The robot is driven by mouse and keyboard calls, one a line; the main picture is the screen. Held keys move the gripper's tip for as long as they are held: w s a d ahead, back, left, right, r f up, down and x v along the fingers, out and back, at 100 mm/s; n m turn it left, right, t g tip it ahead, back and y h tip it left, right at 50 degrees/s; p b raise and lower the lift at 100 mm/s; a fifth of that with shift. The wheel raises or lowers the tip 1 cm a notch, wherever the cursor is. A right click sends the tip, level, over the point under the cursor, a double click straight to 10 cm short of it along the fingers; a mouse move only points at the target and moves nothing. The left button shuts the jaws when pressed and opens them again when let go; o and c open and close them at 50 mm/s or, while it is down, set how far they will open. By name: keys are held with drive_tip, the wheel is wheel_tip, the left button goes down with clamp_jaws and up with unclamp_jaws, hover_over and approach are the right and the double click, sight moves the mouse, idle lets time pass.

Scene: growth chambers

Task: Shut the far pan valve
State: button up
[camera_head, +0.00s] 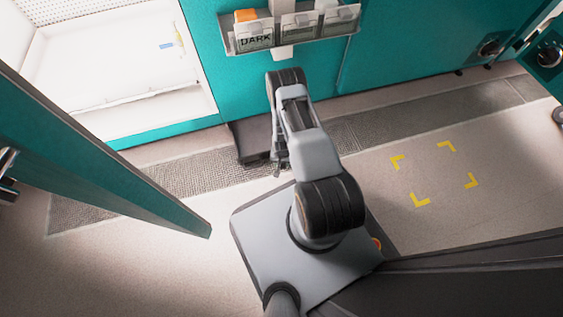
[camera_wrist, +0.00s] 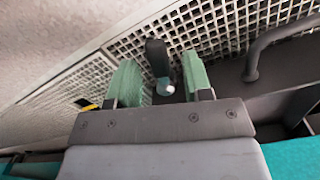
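In the wrist view my gripper (camera_wrist: 160,60) points down with its two green finger pads apart. A short black lever (camera_wrist: 156,56) with a pale round end shows between the pads; it looks like a valve handle. I cannot tell whether either pad touches it, nor which way the valve is set. A dark grey pan (camera_wrist: 232,80) with a bent grey pipe (camera_wrist: 262,50) lies to the right. In the head view the dark pan (camera_head: 248,140) is on the floor below the teal chamber front, partly hidden by my arm. The valve is not clear there.
A floor grating (camera_head: 200,172) runs along the chamber base. An open teal door (camera_head: 100,165) stands at left, beside an open white chamber (camera_head: 120,65). A card holder (camera_head: 290,30) marked DARK hangs above my arm. Floor with yellow corner marks (camera_head: 420,200) is clear at right.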

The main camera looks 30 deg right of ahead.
clamp_jaws()
idle(0.3)
drive_tip(key=m, duration=0.2)
drive_tip(key=a+m+b, duration=0.1)
drive_tip(key=shift+w+f+m, duration=0.1)
drive_tip(key=shift+w+m, duration=0.3)
drive_tip(key=m, duration=0.1)
drive_tip(key=w+m, duration=0.1)
drive_tip(key=m, duration=0.1)
drive_tip(key=shift+a+m+b, duration=0.3)
drive_tip(key=shift+a+b, duration=0.05)
drive_tip(key=shift+b, duration=0.05)
drive_tip(key=m, duration=0.1)
drive_tip(key=w+m, duration=0.1)
drive_tip(key=m, duration=0.1)
drive_tip(key=shift+w+a, duration=0.1)
drive_tip(key=shift+a, duration=0.05)
drive_tip(key=shift+w+m, duration=0.3)
drive_tip(key=shift+m, duration=0.7)
drive_tip(key=shift+w+m, duration=0.25)
drive_tip(key=shift+m, duration=0.75)
unclamp_jaws()
